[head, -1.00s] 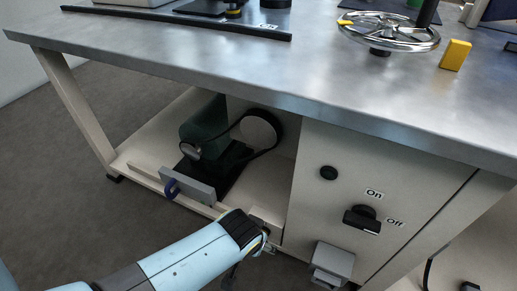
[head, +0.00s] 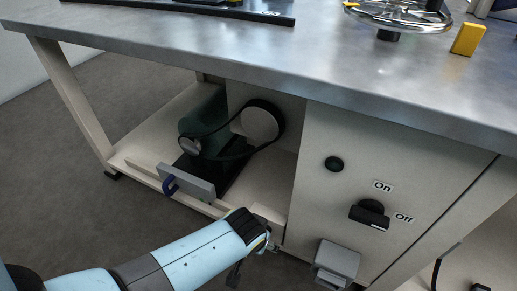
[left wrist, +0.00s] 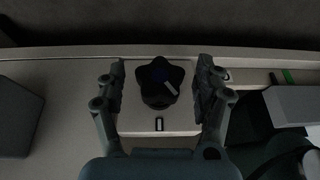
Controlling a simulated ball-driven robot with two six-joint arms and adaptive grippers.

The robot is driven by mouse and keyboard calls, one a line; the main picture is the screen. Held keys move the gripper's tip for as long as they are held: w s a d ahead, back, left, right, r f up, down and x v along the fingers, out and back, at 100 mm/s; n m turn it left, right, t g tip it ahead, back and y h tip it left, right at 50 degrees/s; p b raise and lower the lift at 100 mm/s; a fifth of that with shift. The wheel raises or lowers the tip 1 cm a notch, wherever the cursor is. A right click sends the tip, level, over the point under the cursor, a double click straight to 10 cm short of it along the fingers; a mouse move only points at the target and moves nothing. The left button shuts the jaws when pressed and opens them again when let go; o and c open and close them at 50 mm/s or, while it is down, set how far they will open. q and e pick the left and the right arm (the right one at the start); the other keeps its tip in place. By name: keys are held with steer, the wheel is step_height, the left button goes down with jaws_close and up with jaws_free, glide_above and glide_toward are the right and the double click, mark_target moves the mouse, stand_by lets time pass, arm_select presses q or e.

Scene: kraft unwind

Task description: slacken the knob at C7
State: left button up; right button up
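The block also shows in the head view (head: 268,214), low on the bench front. My left gripper (left wrist: 160,66) is open, one finger on each side of the knob, with visible gaps to both sides. In the head view my left gripper (head: 264,243) is at the block's front and hides the knob. My right gripper is not in view.
A belt drive (head: 230,140) and a grey plate with a blue loop (head: 187,183) are on the lower shelf. A grey box (head: 337,260) juts out right of my gripper. An On/Off rotary switch (head: 370,214) and a round button (head: 334,163) are on the panel.

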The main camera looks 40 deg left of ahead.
arm_select(q)
steer(key=c, duration=1.1)
steer(key=shift+o, duration=0.2)
